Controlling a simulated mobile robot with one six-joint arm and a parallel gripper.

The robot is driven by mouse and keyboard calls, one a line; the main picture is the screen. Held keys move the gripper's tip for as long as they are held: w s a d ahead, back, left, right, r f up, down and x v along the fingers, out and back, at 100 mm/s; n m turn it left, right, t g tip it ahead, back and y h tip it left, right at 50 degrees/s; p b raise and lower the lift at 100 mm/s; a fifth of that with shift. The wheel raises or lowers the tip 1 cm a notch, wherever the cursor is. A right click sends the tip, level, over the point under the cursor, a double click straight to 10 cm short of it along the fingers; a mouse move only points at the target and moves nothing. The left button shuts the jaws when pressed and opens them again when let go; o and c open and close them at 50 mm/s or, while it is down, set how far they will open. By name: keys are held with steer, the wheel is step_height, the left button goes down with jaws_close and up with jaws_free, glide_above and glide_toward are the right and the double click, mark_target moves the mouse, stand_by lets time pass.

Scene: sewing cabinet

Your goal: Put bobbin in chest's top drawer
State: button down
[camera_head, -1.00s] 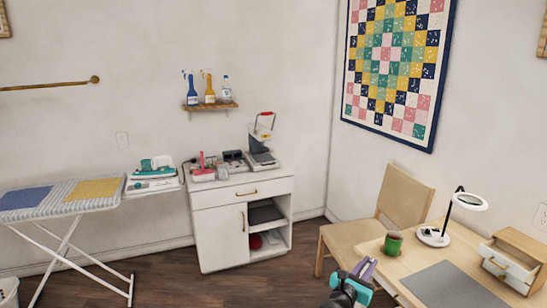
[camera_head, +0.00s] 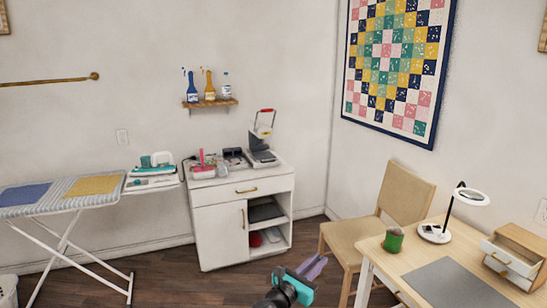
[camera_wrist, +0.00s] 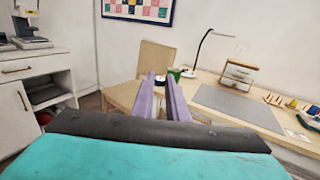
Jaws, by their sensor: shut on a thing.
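My gripper (camera_head: 312,267), with purple fingers, is held out over the floor in front of the chair, left of the desk. In the wrist view its fingers (camera_wrist: 160,84) are shut on a small dark and white thing, seemingly the bobbin (camera_wrist: 160,79). The bobbin is too small to make out in the head view. The small wooden chest (camera_head: 524,239) stands at the desk's right, cut by the picture edge, with a white-fronted drawer (camera_head: 507,262) that looks pulled out. In the wrist view the chest (camera_wrist: 239,64) stands at the back of the desk, well apart from my gripper.
The desk (camera_head: 405,274) holds a green mug (camera_head: 393,240), a magnifier lamp (camera_head: 436,233) and a grey mat (camera_head: 450,284). A wooden chair (camera_head: 400,195) stands behind it. A white cabinet (camera_head: 222,235) and an ironing board (camera_head: 65,194) are at left. The floor between is free.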

steer(key=s+d+g, duration=0.1)
steer(key=s+d+f+m+h, duration=0.1)
steer(key=s+d+m+g+h, duration=0.1)
steer(key=shift+s+d+f+g, duration=0.2)
steer(key=shift+f+g, duration=0.1)
stand_by(0.7)
